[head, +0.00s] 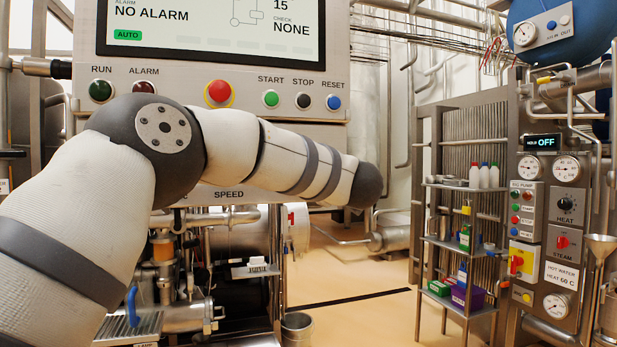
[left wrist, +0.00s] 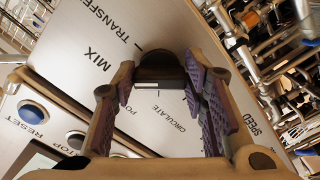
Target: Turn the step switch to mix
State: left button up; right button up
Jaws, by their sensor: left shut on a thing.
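The step switch (left wrist: 160,68) is a dark round knob on a grey panel in the left wrist view. The words MIX, TRANSFER and CIRCULATE are printed around it, with another label partly hidden. A short white line shows on the knob; I cannot tell surely which label it points at. My left gripper (left wrist: 163,88) has its purple-padded fingers on both sides of the knob and is shut on it. In the head view my left arm crosses in front of the panel and hides the switch and the gripper. My right gripper is not in view.
The control panel (head: 190,70) has a screen above a row of lamps and buttons, including a red stop button (head: 219,93). The blue reset button (left wrist: 33,112) is near the gripper's left side. A shelf rack (head: 465,245) stands at right, with open floor between.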

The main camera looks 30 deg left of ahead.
pick_arm(q)
jog(key=shift+m, duration=0.3)
dwell(0.4)
jog(key=o, duration=1.2)
jog(key=shift+c, duration=0.2)
jog(key=shift+d, duration=0.1)
jog(key=v, duration=1.1)
jog(key=shift+s+d, duration=0.25)
jog(key=shift+s, duration=0.1)
